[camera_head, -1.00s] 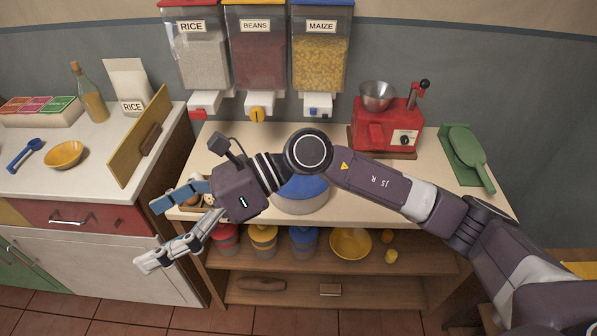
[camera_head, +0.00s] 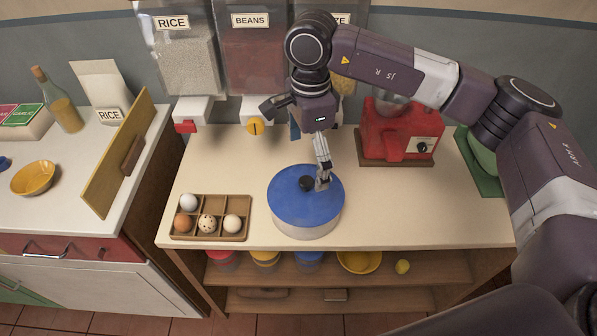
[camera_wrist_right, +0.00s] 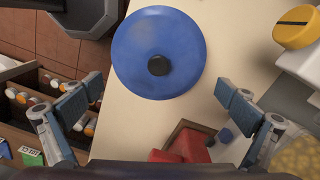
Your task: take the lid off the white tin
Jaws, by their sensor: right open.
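The white tin (camera_head: 303,230) stands on the counter, with its round blue lid (camera_head: 287,207) on top. A black knob (camera_head: 307,184) sticks up from the lid's middle. In the head view my right gripper (camera_head: 323,184) points down over the lid, just right of the knob. In the right wrist view the gripper (camera_wrist_right: 157,94) is open and empty, its fingers wide apart. The blue lid (camera_wrist_right: 140,40) and black knob (camera_wrist_right: 159,65) show beyond the fingertips, with nothing gripped. The tin's wall is hidden there. My left gripper is not in view.
An egg tray (camera_head: 212,216) with several eggs lies left of the tin. A red grinder (camera_head: 388,135) stands behind right. Grain dispensers (camera_head: 255,60) hang behind, and a yellow board (camera_head: 115,160) stands at left. The counter right of the tin is clear.

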